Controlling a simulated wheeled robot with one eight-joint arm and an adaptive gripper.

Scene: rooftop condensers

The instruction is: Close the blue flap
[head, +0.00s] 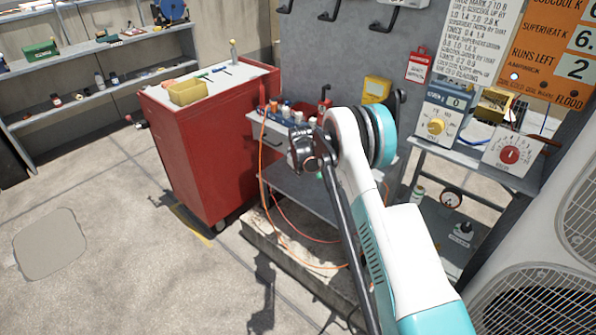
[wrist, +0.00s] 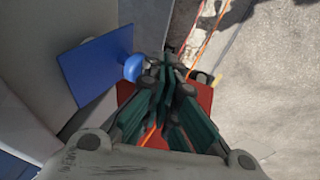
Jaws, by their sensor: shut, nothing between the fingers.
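The blue flap (wrist: 88,70) shows in the left half of the wrist view as a flat, tilted square panel beside grey surfaces. A round blue knob (wrist: 133,68) is at its right edge. I cannot tell how far the flap stands open. My gripper (wrist: 168,68) has its dark green fingers together and empty, just right of the knob. I cannot tell whether they touch it. In the head view I cannot make out the flap, and my arm covers part of the bench area.
A red cabinet (head: 207,150) with a yellow bin (head: 187,92) on top stands left of my arm. Orange hoses (head: 290,238) hang below the bench. Gauges and dial boxes (head: 515,155) are at the right. The concrete floor at the front left is clear.

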